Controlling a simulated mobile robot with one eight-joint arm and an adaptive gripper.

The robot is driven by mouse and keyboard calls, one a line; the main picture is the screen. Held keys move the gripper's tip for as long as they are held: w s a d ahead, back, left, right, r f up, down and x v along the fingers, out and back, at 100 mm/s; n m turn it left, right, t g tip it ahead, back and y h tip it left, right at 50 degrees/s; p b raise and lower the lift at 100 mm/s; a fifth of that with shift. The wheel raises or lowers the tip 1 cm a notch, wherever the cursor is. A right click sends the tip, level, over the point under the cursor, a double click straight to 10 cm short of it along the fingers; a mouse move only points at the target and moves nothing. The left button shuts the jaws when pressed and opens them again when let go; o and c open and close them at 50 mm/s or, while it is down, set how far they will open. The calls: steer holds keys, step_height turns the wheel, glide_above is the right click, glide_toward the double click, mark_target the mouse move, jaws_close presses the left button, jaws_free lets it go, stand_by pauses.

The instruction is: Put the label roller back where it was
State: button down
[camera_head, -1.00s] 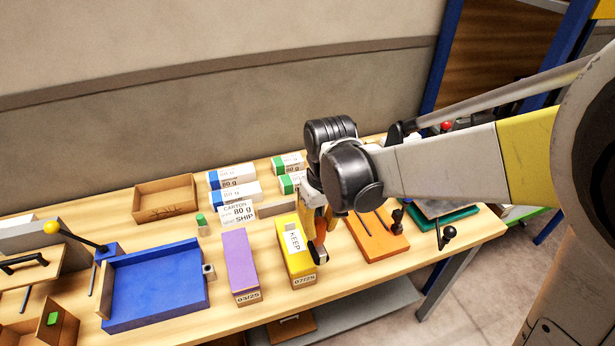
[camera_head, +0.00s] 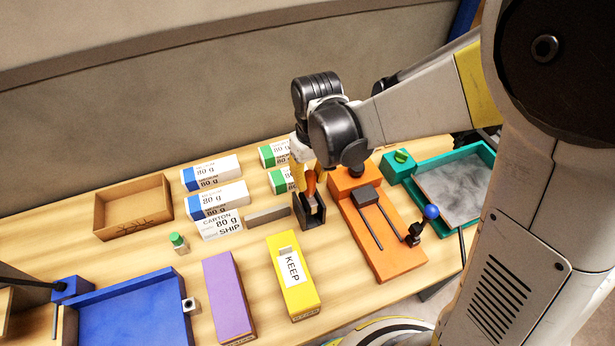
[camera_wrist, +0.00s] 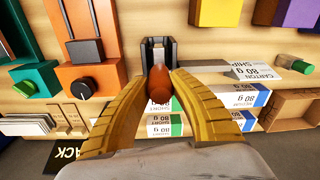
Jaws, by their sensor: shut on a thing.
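The label roller (camera_wrist: 158,86) has an orange-brown handle, and my gripper (camera_wrist: 157,92) is shut on it. In the head view, the handle (camera_head: 311,183) points up above a dark grey, two-walled holder (camera_head: 312,212) on the table. The roller's lower end is at or inside this holder; I cannot tell whether it rests on the bottom. The holder also shows in the wrist view (camera_wrist: 155,48), just beyond the fingertips. My gripper (camera_head: 304,186) is partly hidden by my wrist in the head view.
An orange board (camera_head: 390,245) with a slide and knob stands close right of the holder. A grey bar (camera_head: 268,216) and white cartons (camera_head: 218,197) lie to the left. A yellow KEEP ream (camera_head: 292,285) and a purple ream (camera_head: 229,300) are in front. Bare table lies between.

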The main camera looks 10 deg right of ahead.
mark_target(310, 192)
steer(key=shift+w+f+b, duration=0.1)
steer(key=shift+f+b, duration=0.45)
steer(key=shift+f, duration=1.75)
steer(key=shift+f+b, duration=0.6)
steer(key=shift+b, duration=0.05)
steer(key=c, duration=1.2)
jaws_free()
steer(key=shift+c, duration=0.2)
